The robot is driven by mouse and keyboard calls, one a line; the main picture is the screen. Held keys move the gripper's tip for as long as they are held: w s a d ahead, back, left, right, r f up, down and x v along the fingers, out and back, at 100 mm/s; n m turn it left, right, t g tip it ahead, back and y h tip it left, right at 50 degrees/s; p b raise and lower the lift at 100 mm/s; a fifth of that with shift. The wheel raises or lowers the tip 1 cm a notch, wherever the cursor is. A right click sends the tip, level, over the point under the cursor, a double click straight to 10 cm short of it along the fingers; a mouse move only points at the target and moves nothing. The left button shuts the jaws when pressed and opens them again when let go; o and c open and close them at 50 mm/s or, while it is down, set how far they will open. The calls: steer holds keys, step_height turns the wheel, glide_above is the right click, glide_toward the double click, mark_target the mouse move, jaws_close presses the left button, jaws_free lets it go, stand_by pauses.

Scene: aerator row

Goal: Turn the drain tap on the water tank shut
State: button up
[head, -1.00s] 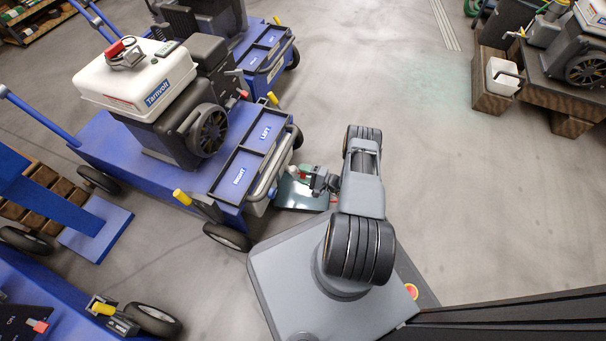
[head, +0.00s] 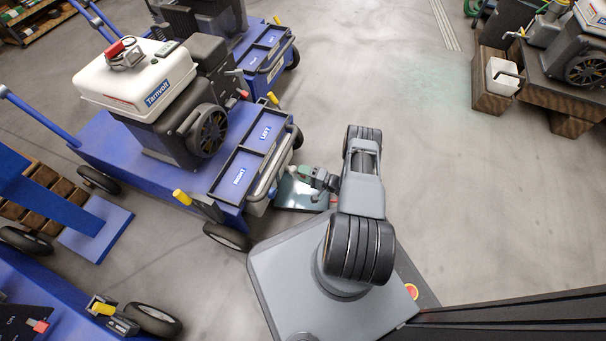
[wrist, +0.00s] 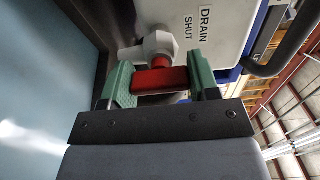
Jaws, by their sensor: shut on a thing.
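The drain tap's red handle (wrist: 160,80) shows in the wrist view just below a pale valve body (wrist: 160,45). The valve sticks out of the white water tank (wrist: 215,25), which bears a label reading DRAIN and SHUT. My gripper (wrist: 160,84) has its green fingers on both sides of the red handle and is shut on it. In the head view my gripper (head: 310,177) is low at the front of the blue aerator cart (head: 130,150). The tap is too small and covered to make out there.
The cart's trays read RIGHT and LEFT. A dark bar (wrist: 285,45) curves beside the tank in the wrist view. Open floor (head: 400,110) lies to the right.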

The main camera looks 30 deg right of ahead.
steer(key=shift+a, duration=0.1)
steer(key=o, duration=0.9)
